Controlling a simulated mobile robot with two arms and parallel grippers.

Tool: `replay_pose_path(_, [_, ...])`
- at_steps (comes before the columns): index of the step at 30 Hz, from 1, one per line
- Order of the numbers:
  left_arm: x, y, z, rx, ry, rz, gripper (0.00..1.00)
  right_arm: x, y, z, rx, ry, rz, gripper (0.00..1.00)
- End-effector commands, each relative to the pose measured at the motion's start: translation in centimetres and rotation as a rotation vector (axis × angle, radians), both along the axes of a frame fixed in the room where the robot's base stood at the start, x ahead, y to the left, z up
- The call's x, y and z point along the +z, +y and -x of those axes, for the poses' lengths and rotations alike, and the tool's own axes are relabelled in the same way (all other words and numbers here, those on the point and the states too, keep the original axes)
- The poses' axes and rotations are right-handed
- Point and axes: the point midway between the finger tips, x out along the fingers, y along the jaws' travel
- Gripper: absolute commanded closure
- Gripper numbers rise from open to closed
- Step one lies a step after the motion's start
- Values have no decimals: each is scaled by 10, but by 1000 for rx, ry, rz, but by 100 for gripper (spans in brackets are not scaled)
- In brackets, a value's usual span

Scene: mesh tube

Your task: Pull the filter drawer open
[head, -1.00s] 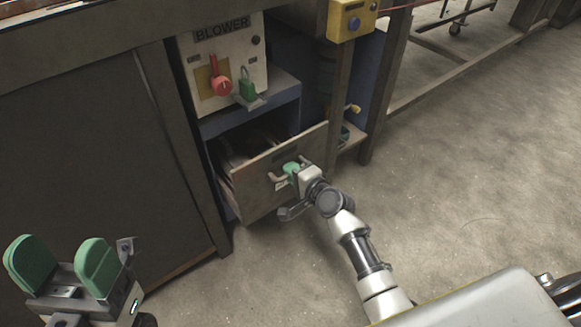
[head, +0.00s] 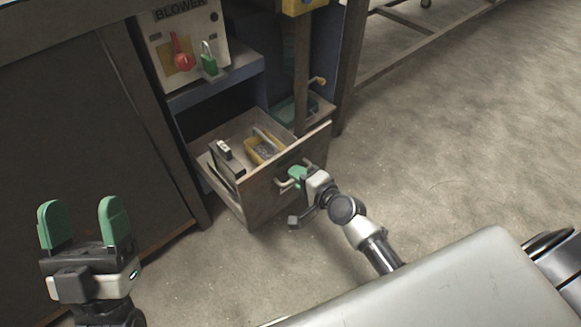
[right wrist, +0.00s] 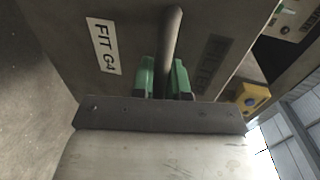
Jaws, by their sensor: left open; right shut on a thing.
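The filter drawer (head: 262,205) stands pulled well out of the blue cabinet under the blower panel, and its inside shows. It holds a dark block-like item (head: 227,158) and a yellow item (head: 262,147). My right gripper (head: 294,177) is shut on the drawer's bar handle at the drawer front. My left gripper (head: 83,224) is open and empty at the lower left, away from the drawer.
The blower panel (head: 186,50) with a red knob (head: 182,58) and a green padlock (head: 209,62) is above the drawer. A dark cabinet panel (head: 75,130) stands at the left. A yellow box (head: 303,5) is at the top. The floor (head: 440,130) at the right is clear.

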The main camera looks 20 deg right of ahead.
Motion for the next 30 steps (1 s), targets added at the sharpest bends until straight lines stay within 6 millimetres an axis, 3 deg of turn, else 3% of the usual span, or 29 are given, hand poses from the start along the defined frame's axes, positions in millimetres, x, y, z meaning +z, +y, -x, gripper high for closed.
replay_pose_path(6, [-2, 0, -3, 2, 26, -8, 33, -1, -3, 11, 2, 3, 1, 100])
replay_pose_path(19, [-2, 0, -3, 2, 29, -9, 33, -1, -4, 13, 2, 2, 0, 100])
replay_pose_path(20, [-2, 0, -3, 2, 29, -9, 33, -1, -4, 13, 2, 2, 0, 82])
replay_pose_path(24, [-2, 0, -3, 2, 29, -9, 33, -1, -4, 12, 1, 1, 0, 61])
replay_pose_path(30, [-2, 0, -3, 2, 29, -9, 33, 0, -4, 12, 0, 0, 0, 61])
